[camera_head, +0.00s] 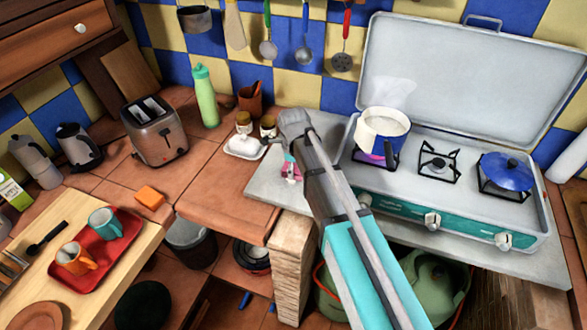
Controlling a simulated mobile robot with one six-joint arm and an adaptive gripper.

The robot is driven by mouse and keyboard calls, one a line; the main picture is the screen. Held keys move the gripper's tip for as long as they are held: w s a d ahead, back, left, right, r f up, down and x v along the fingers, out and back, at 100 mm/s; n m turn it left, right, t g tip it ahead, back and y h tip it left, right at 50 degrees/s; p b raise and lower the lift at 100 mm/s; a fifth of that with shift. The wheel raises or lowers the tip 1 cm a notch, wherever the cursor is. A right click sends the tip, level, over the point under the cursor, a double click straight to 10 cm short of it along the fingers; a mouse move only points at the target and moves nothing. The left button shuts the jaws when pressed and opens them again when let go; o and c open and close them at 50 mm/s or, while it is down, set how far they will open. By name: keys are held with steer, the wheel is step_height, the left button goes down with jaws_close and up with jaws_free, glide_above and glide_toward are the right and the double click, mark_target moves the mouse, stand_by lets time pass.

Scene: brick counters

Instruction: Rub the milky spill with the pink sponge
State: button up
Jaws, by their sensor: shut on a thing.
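My arm reaches up from the lower right to the grey counter slab left of the stove. My gripper (289,160) points down there, mostly hidden behind my own wrist. It is shut on the pink sponge (290,173), of which only a small pink part shows at the slab's surface. I cannot tell whether the sponge touches the slab. I cannot make out the milky spill for certain; part of the slab is hidden by my arm.
A white dish (244,147) and two small jars (243,122) stand just left of my gripper. The camping stove (450,205) holds a steaming pot (382,132) close on the right. An orange block (150,197) and a toaster (154,132) are farther left.

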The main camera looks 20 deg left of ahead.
mark_target(289, 183)
steer(key=shift+s, duration=0.1)
steer(key=shift+s+a, duration=0.15)
steer(key=shift+s, duration=0.85)
steer(key=shift+s+a, duration=0.1)
steer(key=shift+s, duration=0.85)
steer(key=shift+r, duration=0.1)
steer(key=shift+r+p, duration=3)
steer(key=shift+p, duration=0.15)
steer(key=shift+r+p, duration=1.5)
steer(key=shift+w+f, duration=0.1)
steer(key=shift+w+d+f+b, duration=0.15)
steer(key=shift+f+b, duration=0.1)
steer(key=shift+b, duration=0.1)
